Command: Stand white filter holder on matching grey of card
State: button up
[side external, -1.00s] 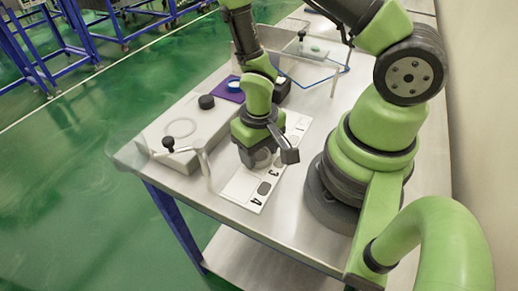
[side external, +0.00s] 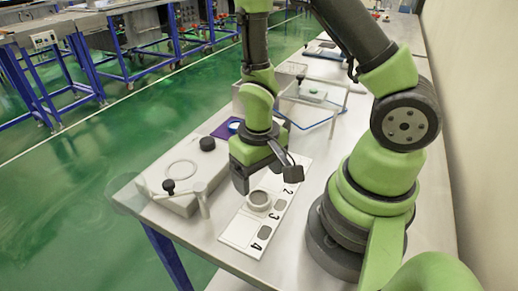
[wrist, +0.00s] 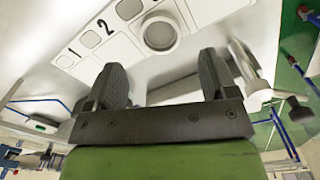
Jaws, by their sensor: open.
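The white filter holder (side external: 259,199), a short round ring with a grey centre, stands upright on the numbered card (side external: 238,235). In the side view it sits on the row left of the numbers, around number 3. In the wrist view the holder (wrist: 160,33) lies beyond my fingertips, on the card's row of large squares. Grey patches (side external: 264,232) show beside the numbers. I cannot tell exactly which patch matches it. My gripper (side external: 266,176) is open and empty, above and apart from the holder. Its fingers (wrist: 158,72) are spread wide in the wrist view.
A pale box (side external: 184,172) with a ring outline and black knobs stands left of the card. A purple mat (side external: 225,130) with a blue-white round thing lies behind. A blue-edged clear tray (side external: 312,108) stands farther back. The table's front edge is near the card.

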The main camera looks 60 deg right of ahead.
notch_tip(320, 180, up, 6)
jog(key=r, duration=0.1)
notch_tip(320, 180, up, 9)
jog(key=t, duration=0.3)
send_over(259, 200)
jog(key=s+a+r+t+y, duration=0.2)
jog(key=s+r+t, duration=0.2)
jog(key=r, duration=0.4)
jog(key=shift+s+r, duration=0.35)
jog(key=shift+s, duration=0.25)
